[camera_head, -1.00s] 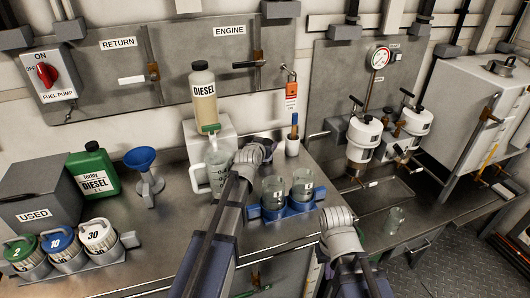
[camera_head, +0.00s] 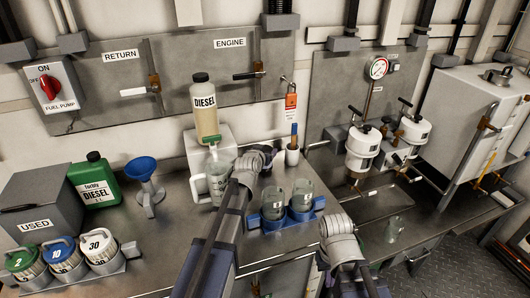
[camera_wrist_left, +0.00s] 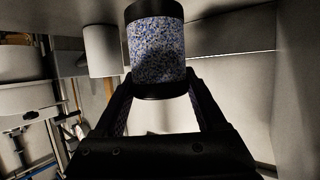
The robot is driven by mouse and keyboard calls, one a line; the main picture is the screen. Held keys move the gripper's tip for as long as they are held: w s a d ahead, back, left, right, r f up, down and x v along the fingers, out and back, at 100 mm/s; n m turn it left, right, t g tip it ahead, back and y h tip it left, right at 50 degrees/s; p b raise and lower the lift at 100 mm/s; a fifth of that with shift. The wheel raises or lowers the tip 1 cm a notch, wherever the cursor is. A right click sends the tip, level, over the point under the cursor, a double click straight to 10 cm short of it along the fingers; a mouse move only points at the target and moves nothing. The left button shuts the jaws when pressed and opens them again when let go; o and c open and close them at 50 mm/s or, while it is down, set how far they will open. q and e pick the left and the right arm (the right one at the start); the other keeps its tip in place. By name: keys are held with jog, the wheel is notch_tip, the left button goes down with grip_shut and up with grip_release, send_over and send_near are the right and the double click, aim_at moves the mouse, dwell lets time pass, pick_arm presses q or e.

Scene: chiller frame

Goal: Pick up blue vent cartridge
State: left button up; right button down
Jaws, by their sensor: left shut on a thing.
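In the left wrist view a blue-and-white speckled cylinder with black ends, the blue vent cartridge (camera_wrist_left: 157,52), stands at the tips of my left gripper (camera_wrist_left: 158,92). The two fingers are shut on its lower end. In the head view my left gripper (camera_head: 266,160) is above the bench, beside the clear measuring jug, with its fingers mostly hidden by my wrist. I cannot make out the cartridge there. My right wrist is over the bench's front edge at lower right, and its gripper (camera_head: 345,252) is hidden from view, so its jaws cannot be judged.
A blue holder with two clear beakers (camera_head: 272,203) stands between my arms. The measuring jug (camera_head: 217,183) and diesel bottle (camera_head: 205,108) are behind my left arm. A small glass (camera_head: 393,229) stands to the right. Numbered canisters (camera_head: 64,258) fill the left front.

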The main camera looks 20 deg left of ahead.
pick_arm(q)
notch_tip(320, 180, up, 9)
jog(key=p, duration=0.8)
jog(key=shift+f, duration=0.1)
